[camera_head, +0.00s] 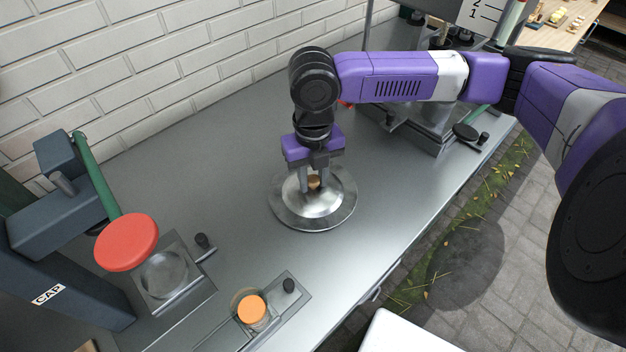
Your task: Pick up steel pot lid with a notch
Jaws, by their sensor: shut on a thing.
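The steel pot lid (330,211) lies on the grey metal worktop near the middle of the head view. It is round and shiny, with a wide flat rim and a small brown knob (314,182) at its centre. My gripper (314,186) points straight down over the lid, with its fingers shut on the knob. The lid looks flat on the worktop; I cannot tell whether it is slightly raised. I cannot make out the notch in the rim.
A dark capping machine (62,240) with a green lever and red disc (127,242) stands at the left. An orange-capped jar (251,309) sits in a metal fixture at the front. Another machine (430,115) stands behind my arm. A white brick wall borders the back; worktop around the lid is clear.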

